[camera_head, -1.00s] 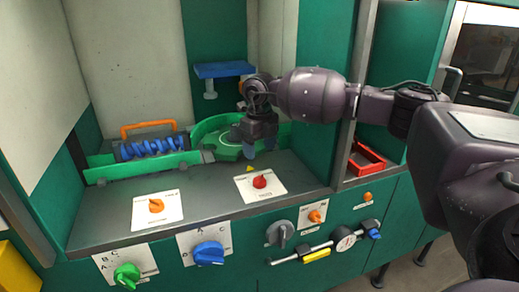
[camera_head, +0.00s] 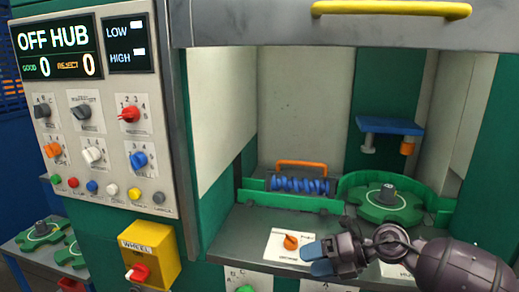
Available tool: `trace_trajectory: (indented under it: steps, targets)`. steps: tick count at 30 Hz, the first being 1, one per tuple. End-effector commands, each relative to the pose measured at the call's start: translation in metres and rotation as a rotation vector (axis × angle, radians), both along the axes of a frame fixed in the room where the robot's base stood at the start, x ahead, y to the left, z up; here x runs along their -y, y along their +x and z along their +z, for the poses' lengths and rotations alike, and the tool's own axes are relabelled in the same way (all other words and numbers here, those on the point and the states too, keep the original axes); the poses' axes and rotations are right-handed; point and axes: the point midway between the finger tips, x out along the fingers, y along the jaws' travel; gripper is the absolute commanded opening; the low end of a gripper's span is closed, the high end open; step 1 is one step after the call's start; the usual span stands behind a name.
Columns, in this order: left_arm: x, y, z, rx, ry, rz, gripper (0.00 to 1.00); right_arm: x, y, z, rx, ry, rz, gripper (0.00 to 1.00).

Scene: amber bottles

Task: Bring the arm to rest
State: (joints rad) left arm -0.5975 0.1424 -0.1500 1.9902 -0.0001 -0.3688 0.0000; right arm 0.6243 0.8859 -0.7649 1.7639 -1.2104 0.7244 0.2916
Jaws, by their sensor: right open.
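My right gripper (camera_head: 318,259), with blue fingertips on a dark purple arm, comes in from the lower right. It is open, pointing left, with nothing visible between its fingers. In the picture it sits just right of the orange knob (camera_head: 291,242) on its white plate and covers part of the counter edge. The gap between the fingertips and the counter is hard to judge. A green wheel with a grey hub (camera_head: 387,195) lies inside the green curved guide behind the gripper, apart from it. My left gripper is not in view.
A blue screw roller (camera_head: 300,185) lies at the back of the counter (camera_head: 250,222). A blue shelf (camera_head: 390,126) juts from the back wall. A yellow handle bar (camera_head: 391,9) crosses the top. A control panel (camera_head: 97,110) reading OFF HUB and a yellow WHEEL box (camera_head: 150,254) stand left.

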Motion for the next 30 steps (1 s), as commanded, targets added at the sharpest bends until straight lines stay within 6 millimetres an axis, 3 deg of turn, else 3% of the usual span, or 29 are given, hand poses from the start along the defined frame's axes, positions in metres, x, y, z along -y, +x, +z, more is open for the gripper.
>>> trace_trajectory:
  steps: [3,7,11,15,23,26,30]
  targets:
    - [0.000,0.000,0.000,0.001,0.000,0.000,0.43,-0.026,-0.014,0.012,-0.031,0.256,-0.121,0.68]
    - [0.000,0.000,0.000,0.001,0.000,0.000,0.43,-0.033,-0.020,0.027,-0.083,0.504,-0.297,0.68]
    - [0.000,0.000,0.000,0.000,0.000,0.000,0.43,-0.023,-0.022,0.036,-0.159,0.720,-0.512,0.68]
    - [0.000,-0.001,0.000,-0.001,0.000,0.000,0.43,0.004,-0.026,0.033,-0.266,0.909,-0.774,0.68]
    - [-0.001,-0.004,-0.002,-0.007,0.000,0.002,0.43,0.072,-0.055,-0.011,-0.530,1.121,-1.317,0.68]
    - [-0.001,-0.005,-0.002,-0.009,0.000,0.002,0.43,0.097,-0.079,-0.037,-0.654,1.151,-1.533,0.68]
    - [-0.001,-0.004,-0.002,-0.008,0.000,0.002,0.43,0.126,-0.124,-0.076,-0.848,1.141,-1.828,0.68]
